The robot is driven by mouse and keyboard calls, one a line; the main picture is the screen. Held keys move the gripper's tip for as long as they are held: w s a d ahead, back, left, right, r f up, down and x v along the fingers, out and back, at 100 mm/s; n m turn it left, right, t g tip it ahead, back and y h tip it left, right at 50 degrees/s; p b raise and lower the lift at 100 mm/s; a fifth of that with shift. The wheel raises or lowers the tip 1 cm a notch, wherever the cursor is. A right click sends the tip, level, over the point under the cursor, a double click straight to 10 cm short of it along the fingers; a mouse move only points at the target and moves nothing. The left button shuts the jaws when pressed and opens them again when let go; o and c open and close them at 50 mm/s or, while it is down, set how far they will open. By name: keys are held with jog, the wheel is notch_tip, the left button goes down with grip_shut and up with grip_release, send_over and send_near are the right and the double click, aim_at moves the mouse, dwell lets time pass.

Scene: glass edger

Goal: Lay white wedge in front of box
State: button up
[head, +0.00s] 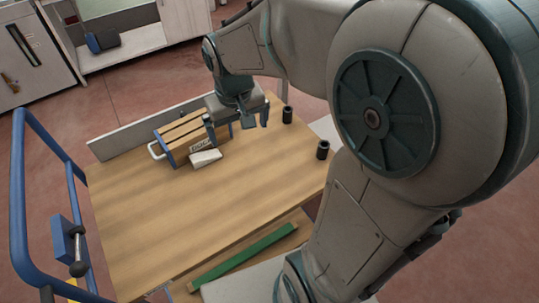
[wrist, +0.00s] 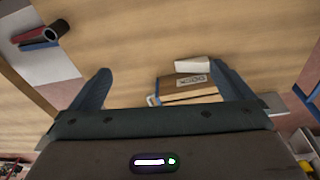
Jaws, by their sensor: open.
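The white wedge (head: 206,158) lies on the wooden table right in front of the labelled face of the slatted wooden box (head: 185,134). The box has blue ends and a pale handle on its left. In the wrist view the wedge (wrist: 192,65) shows beside the box's labelled side (wrist: 185,82), close to it; whether they touch I cannot tell. My gripper (head: 238,127) hangs over the table to the right of the box, open and empty.
Two black cylinders (head: 287,115) (head: 322,150) stand near the table's right side. A pale board (head: 125,136) rises along the back edge. A green bar (head: 245,252) lies at the near edge. A blue rail (head: 18,200) stands at left. The table's left and middle are clear.

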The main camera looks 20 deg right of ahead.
jog(key=s+d+m+t, duration=0.1)
jog(key=s+d, duration=0.2)
jog(key=s, duration=0.8)
jog(key=shift+r, duration=0.2)
